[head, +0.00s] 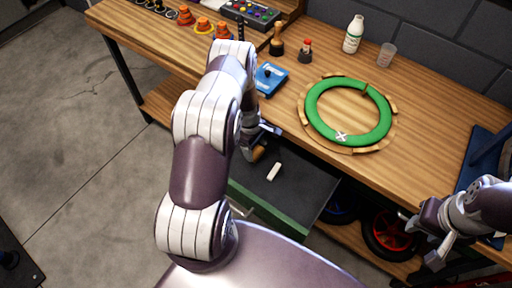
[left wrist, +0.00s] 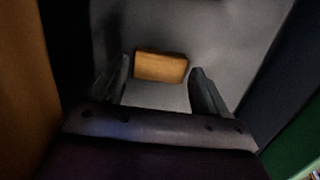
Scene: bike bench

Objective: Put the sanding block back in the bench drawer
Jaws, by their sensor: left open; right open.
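The bench drawer (head: 308,192) is pulled open below the bench top, with a grey inside and a green front. An orange-tan block, which looks like the sanding block (head: 258,153), lies on the drawer's grey floor. It also shows in the left wrist view (left wrist: 161,66), just beyond and between my left fingertips. My left gripper (left wrist: 158,78) is open and points down into the drawer; in the head view (head: 260,141) my arm partly hides it. My right gripper (head: 421,236) is open and empty at the right, near the bench's front edge.
A small white piece (head: 274,171) lies in the drawer. On the bench are a green ring (head: 318,122) in a wooden frame, a blue box (head: 269,79), a white bottle (head: 353,34) and a clear cup (head: 386,55). A red wheel (head: 384,232) sits below.

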